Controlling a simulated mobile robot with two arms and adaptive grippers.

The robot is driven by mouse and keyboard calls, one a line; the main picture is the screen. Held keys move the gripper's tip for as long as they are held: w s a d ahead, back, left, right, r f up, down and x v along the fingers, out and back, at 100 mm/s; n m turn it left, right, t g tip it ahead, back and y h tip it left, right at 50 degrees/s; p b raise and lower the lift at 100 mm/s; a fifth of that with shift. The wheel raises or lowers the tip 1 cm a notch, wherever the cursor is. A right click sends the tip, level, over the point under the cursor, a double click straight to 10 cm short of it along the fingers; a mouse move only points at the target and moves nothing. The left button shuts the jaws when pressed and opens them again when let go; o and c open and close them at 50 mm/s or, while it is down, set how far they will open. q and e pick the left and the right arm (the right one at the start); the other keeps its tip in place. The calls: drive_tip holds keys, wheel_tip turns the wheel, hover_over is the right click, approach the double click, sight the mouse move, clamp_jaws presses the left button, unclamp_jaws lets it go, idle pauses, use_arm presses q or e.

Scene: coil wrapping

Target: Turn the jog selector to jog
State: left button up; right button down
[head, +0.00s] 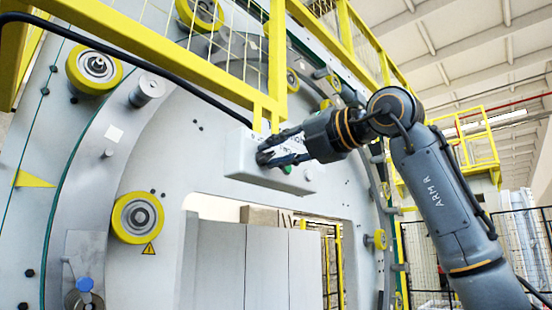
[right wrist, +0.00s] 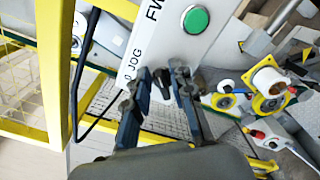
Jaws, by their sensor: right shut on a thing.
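The jog selector (right wrist: 163,78) is a small black knob on a light grey control box, beside printed "0" and "JOG" lettering (right wrist: 132,66). My right gripper (right wrist: 164,84) has its two dark fingers on either side of the knob and is shut on it. Which way the knob points is hard to tell, as the fingers partly cover it. In the head view the control box (head: 240,158) is fixed on the big grey machine, with my right gripper (head: 266,152) at its face. The left gripper is not in view.
A green button (right wrist: 195,19) sits on the same box, close to the selector. A yellow rail (head: 200,75) and a black cable (head: 130,48) run just above the box. Yellow rollers (head: 138,217) line the machine's ring.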

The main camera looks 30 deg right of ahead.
drive_tip(key=m, duration=0.1)
drive_tip(key=m+b, duration=0.1)
drive_tip(key=m, duration=0.1)
drive_tip(key=shift+d+f+m+b, duration=0.15)
drive_tip(key=shift+f+m+b, duration=0.1)
drive_tip(key=shift+m+b, duration=0.05)
drive_tip(key=shift+f+m+b, duration=0.15)
drive_tip(key=shift+m+b, duration=0.7)
drive_tip(key=shift+m, duration=1.45)
drive_tip(key=c, duration=1.4)
unclamp_jaws()
drive_tip(key=shift+w+d, duration=0.1)
drive_tip(key=shift+c, duration=0.2)
drive_tip(key=v, duration=1.2)
